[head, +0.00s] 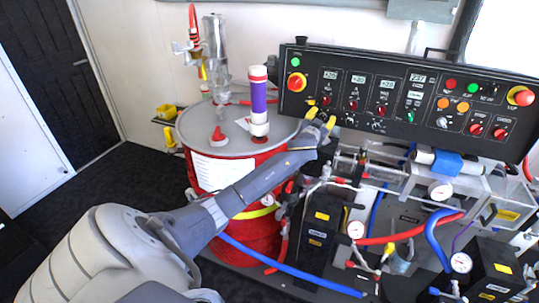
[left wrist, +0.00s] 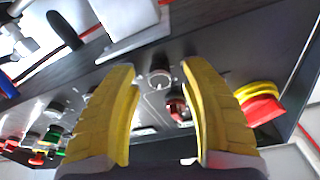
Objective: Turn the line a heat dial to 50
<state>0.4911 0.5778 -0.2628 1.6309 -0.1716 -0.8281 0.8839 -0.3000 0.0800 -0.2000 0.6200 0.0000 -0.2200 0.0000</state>
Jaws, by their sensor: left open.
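The black control panel (head: 405,95) carries several small red knobs under its displays, with black knobs below them. The leftmost red knob (head: 326,100) is just above my left gripper (head: 320,119). Labels are too small to read, so I cannot tell which knob is the line A heat dial or its setting. In the left wrist view, my left gripper (left wrist: 160,115) has its yellow fingers spread. A dark round knob (left wrist: 160,77) and a red knob (left wrist: 177,108) show between them, and nothing is held. The right gripper is out of view.
A red drum (head: 225,170) stands left of the panel. Hoses and gauges (head: 356,229) crowd the space below.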

